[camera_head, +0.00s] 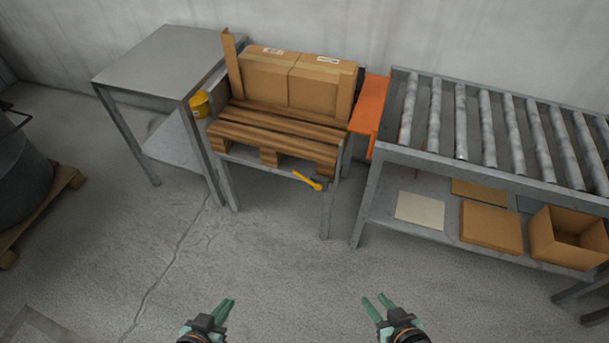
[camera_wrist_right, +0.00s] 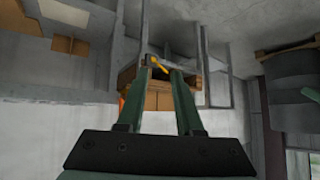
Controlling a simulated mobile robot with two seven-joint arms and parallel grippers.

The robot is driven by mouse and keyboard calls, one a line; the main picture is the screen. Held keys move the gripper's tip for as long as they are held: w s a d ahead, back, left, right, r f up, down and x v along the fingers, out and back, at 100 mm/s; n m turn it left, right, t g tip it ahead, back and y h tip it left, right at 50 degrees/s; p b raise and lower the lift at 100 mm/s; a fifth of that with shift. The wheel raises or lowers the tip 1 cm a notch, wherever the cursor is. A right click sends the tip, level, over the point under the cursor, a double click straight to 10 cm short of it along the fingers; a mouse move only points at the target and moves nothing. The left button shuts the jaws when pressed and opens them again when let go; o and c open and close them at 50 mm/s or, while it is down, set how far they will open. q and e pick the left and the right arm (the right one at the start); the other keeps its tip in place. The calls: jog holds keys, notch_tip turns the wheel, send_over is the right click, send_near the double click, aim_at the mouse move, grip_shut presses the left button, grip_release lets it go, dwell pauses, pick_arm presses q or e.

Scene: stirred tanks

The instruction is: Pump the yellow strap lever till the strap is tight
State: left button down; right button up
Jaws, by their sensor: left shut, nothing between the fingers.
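The yellow strap lever (camera_head: 308,181) sticks out at the front edge of the pallet stand, below the wooden pallet (camera_head: 270,133), beside a dark fitting. It also shows small between my fingers in the right wrist view (camera_wrist_right: 159,65), well beyond them. I cannot make out the strap itself. My left gripper (camera_head: 229,302) is shut and empty over the floor, low in the head view. My right gripper (camera_head: 376,299) is open and empty, also over the floor, to the right of the left one. Both grippers are apart from the lever.
Two cardboard boxes (camera_head: 290,80) stand on the pallet. A yellow roll (camera_head: 200,105) is left of it. A grey table (camera_head: 165,55) stands left, an orange plate (camera_head: 371,105) and roller conveyor (camera_head: 480,165) right. A dark drum (camera_head: 22,175) is far left. The floor in front is clear.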

grip_shut()
dwell(1.5)
